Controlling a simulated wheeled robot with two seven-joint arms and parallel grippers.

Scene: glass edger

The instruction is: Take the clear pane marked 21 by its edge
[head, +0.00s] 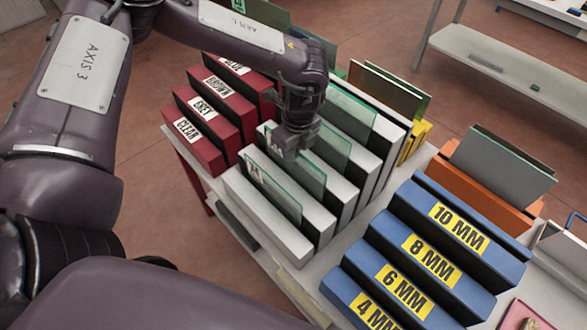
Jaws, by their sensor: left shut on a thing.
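Several clear, green-edged panes stand tilted in the slots of a white rack (245,200). The front pane (277,190) carries a small white mark that I cannot read. My left gripper (284,150) comes down from above and is shut on the upper edge of the second pane (308,172), which still stands among the white dividers. The gripper hides part of that pane's top and its mark, so I cannot read a 21. More clear panes, one in the middle (335,147) and one at the back (352,108), stand behind it. My right gripper is not in view.
Red blocks labelled CLEAR, GREY, BROWN and BLUE (205,120) stand left of the rack. A blue stepped rack (430,215) marked 4 to 10 MM stands right. An orange rack (478,185) holds a grey pane (500,165). A shelf (490,70) stands behind.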

